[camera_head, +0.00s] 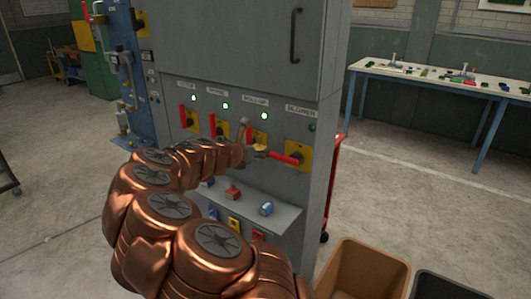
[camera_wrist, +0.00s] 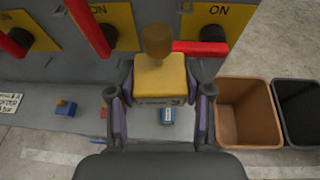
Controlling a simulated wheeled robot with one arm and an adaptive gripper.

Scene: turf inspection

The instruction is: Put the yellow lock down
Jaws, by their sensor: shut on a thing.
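The yellow lock (camera_wrist: 160,80) is a boxy body with a dull brass-coloured rounded part above it. My gripper (camera_wrist: 160,92) is shut on it, with one finger on each side. In the head view the lock (camera_head: 260,148) shows small at my gripper (camera_head: 256,150), in front of the cabinet's switch panel and above the grey shelf (camera_head: 285,219). In the wrist view the shelf (camera_wrist: 230,157) appears below and behind the lock, which seems held clear of it. My arm hides part of the shelf in the head view.
Red switch handles on yellow plates (camera_head: 293,158) line the cabinet close to my gripper. On the shelf are a red lock (camera_head: 233,191) and a blue lock (camera_head: 266,208). A brown bin (camera_head: 362,268) and a black bin (camera_head: 448,286) stand at the right. A worktable (camera_head: 440,78) is at the back.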

